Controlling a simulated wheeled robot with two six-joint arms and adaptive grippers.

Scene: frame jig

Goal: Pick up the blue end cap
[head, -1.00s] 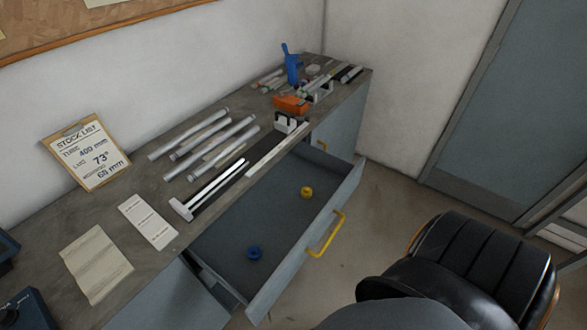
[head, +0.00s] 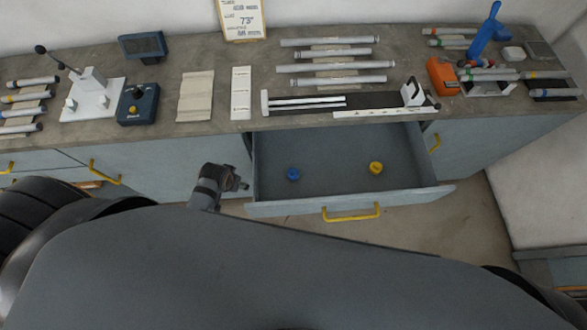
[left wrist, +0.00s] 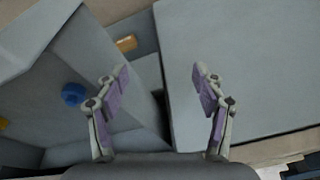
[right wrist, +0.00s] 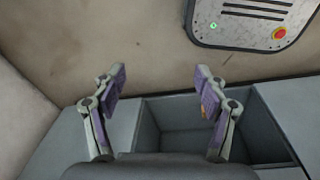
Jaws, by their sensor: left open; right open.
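The blue end cap (head: 293,174) lies on the floor of the open drawer (head: 335,150), in its left part. It also shows in the left wrist view (left wrist: 74,94), left of the fingers and apart from them. My left gripper (left wrist: 157,85) is open with nothing between its fingers. In the head view an arm end of mine, seemingly the left, is just left of the drawer; its fingers are too small to read. My right gripper (right wrist: 160,88) is open and empty in the right wrist view, with floor and a grey compartment behind it.
A yellow cap (head: 376,167) lies in the drawer, right of the blue one. The drawer has raised walls and a yellow handle (head: 351,214) in front. The bench (head: 215,60) above holds tubes, a jig (head: 375,101), an orange device (head: 443,76) and a blue control box (head: 138,104).

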